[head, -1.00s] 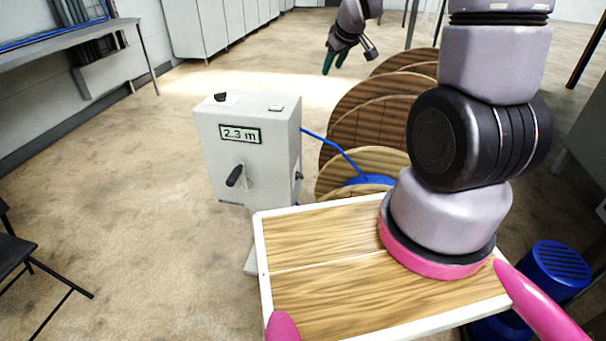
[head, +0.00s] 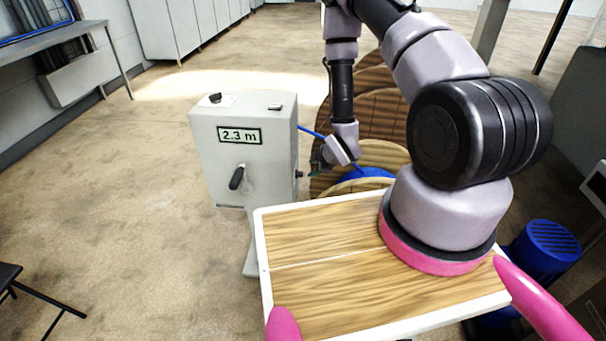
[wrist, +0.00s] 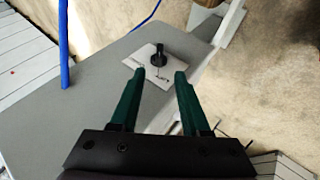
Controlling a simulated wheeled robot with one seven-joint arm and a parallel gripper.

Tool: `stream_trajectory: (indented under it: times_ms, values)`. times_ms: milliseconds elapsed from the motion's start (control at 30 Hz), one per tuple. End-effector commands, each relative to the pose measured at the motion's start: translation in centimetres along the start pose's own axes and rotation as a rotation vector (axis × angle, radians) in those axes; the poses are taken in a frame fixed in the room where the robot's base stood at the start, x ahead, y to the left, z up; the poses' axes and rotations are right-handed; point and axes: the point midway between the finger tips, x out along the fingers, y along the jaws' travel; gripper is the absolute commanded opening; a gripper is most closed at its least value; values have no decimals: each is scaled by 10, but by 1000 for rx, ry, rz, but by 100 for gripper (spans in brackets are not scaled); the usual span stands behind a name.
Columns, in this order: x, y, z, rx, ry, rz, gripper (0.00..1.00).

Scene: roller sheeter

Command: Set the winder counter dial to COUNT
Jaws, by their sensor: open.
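The winder (head: 205,150) is a pale grey box on a stand, with a display reading 2.3 m. A small black dial (head: 215,98) on a white label plate sits on its top, at the left end. The dial also shows in the wrist view (wrist: 158,55), just beyond the fingertips; the plate's lettering is too small to read. My gripper (wrist: 160,76) is open and empty, its two green fingers pointing toward the dial without visible contact. In the head view my gripper (head: 314,172) is by the box's right side, its fingers partly hidden.
A black crank handle (head: 236,178) juts from the box's front. A blue cable (head: 311,131) runs from its right side toward large wooden reels (head: 385,115). A small switch (head: 275,106) is on the box's top right. Open floor lies left of the box.

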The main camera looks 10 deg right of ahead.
Motion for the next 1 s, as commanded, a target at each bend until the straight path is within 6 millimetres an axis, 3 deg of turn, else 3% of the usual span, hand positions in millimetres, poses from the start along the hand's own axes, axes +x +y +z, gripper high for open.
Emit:
stream_trajectory:
  times_ms: [600, 1000]
  values:
    - [96, 0, 0, 2, 0, 1, 46]
    - [105, 1, 0, 1, 0, 1, 46]
